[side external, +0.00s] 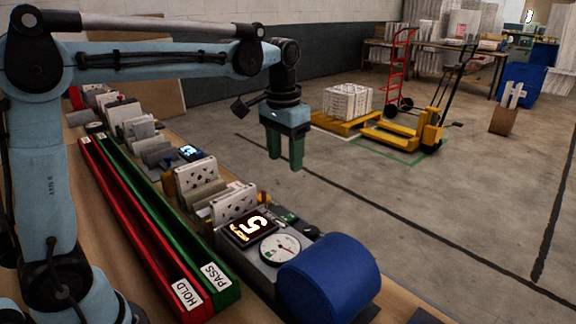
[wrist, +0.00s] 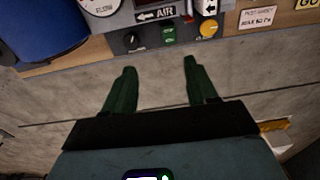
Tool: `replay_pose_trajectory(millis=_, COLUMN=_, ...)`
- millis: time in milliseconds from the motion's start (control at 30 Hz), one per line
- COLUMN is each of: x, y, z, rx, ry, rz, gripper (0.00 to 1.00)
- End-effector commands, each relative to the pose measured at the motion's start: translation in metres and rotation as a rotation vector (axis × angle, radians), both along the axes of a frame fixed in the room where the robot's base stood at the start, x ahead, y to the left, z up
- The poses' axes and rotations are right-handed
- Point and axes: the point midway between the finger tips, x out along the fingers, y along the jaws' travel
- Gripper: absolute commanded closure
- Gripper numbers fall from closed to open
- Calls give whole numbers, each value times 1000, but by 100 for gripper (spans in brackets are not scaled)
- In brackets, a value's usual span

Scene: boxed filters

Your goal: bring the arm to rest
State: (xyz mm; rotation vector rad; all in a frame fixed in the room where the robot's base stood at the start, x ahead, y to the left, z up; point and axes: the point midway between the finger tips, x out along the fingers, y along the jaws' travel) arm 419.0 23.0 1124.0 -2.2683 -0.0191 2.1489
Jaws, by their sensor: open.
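My gripper (side external: 285,165) hangs from my outstretched arm in the side view, fingers pointing down, past the bench's right edge and above the floor. Its green fingers also show in the wrist view (wrist: 160,80), spread apart with nothing between them. It is open and empty and touches nothing that I can see.
On the bench are a red HOLD channel (side external: 150,235), a green PASS channel (side external: 170,212), a gauge box (side external: 262,245) and a blue cylinder (side external: 328,280). Boxed filters (side external: 234,204) stand in holders. A yellow pallet jack (side external: 408,133) stands on the floor behind.

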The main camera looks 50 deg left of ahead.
Motion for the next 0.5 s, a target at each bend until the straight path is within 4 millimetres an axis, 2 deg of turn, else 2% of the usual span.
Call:
replay_pose_trajectory(millis=33, x=-11, y=-2, z=2, rx=0, ry=-34, rz=-2, gripper=43)
replay_pose_trajectory(millis=267, x=-51, y=-11, z=-1, rx=-2, ry=-203, rz=-4, gripper=43)
replay_pose_trajectory(millis=500, x=-93, y=-17, z=-20, rx=-9, ry=-378, rz=-3, gripper=43)
